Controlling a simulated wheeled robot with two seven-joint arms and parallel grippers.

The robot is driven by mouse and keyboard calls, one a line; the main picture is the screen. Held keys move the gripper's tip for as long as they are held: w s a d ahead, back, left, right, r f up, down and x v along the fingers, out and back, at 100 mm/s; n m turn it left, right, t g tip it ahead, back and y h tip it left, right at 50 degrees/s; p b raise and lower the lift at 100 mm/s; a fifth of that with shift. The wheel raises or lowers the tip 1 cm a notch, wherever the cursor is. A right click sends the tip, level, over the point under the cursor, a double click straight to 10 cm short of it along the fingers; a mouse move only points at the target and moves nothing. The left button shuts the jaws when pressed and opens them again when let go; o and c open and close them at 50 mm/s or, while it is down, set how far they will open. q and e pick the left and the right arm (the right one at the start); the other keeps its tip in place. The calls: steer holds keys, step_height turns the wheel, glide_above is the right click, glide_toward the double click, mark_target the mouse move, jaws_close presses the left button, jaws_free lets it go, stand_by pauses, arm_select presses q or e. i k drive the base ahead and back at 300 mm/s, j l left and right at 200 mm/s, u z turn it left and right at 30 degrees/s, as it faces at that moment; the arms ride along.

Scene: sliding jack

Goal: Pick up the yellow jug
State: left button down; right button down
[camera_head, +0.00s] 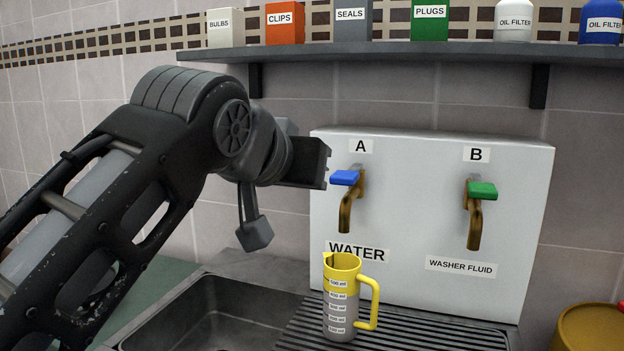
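The yellow jug (343,300) stands upright on the ribbed drainboard, below the tap marked A. It has a yellow rim and a yellow handle on its right side, and a grey body with measuring labels. My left gripper (325,165) is at the blue lever (345,178) of tap A, well above the jug and apart from it. Its fingers are seen edge-on, so I cannot tell if they are open or touch the lever. My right gripper is not in view.
A white panel (410,200) holds tap A and tap B (475,225) with a green lever (482,190). A sink basin (215,320) lies left of the ribbed drainboard (440,335). A shelf (420,55) with boxes runs above. A yellow container (590,328) stands at lower right.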

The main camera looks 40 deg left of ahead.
mark_target(342, 276)
steer(key=k+l, duration=0.25)
steer(key=k, duration=0.2)
steer(key=k+l, duration=0.25)
steer(key=k, duration=0.25)
